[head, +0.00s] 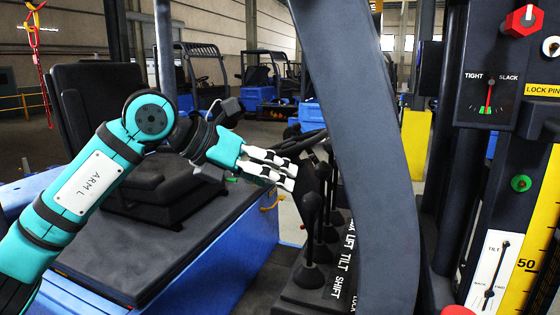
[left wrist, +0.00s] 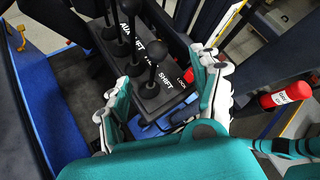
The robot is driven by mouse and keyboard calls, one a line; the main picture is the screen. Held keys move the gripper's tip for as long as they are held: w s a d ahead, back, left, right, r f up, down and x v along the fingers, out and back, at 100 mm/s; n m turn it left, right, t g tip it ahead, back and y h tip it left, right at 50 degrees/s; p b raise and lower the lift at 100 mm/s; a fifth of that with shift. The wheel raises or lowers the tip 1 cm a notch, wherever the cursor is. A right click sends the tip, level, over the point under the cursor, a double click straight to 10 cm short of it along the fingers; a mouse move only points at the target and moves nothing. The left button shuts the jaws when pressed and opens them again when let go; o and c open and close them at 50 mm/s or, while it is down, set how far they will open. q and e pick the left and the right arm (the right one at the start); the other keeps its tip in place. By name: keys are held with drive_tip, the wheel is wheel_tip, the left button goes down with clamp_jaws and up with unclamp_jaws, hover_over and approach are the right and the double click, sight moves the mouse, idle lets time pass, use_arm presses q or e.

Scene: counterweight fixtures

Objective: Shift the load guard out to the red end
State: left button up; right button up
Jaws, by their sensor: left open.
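My left gripper (head: 287,172) is open in the head view, at the left of the black levers beside the dark post. In the left wrist view, its teal and white fingers (left wrist: 162,75) are spread on either side of the nearest lever. That black ball-topped lever (head: 312,204) stands at the SHIFT label (head: 336,287); it also shows in the left wrist view (left wrist: 157,50). I cannot tell whether a finger touches it. I cannot make out the load guard or its red end. My right gripper is not in view.
More levers stand behind, labelled TILT and LIFT. A thick dark post (head: 365,150) rises close to their right. A TIGHT/SLACK dial (head: 490,92), a red knob (head: 522,19) and a TILT scale (head: 491,270) are at the right. A black seat (head: 150,180) is at the left.

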sight(306, 197)
use_arm(q)
drive_tip(key=x, duration=0.4)
drive_tip(key=shift+w+f, duration=0.25)
drive_tip(key=shift+f, duration=0.1)
drive_tip(key=b+x, duration=0.1)
drive_tip(key=x, duration=0.5)
drive_tip(key=shift+w+d, duration=0.15)
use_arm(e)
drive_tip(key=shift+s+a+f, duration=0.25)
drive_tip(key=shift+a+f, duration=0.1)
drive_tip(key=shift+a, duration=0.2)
use_arm(q)
drive_tip(key=c, duration=0.9)
drive_tip(key=shift+c, duration=0.2)
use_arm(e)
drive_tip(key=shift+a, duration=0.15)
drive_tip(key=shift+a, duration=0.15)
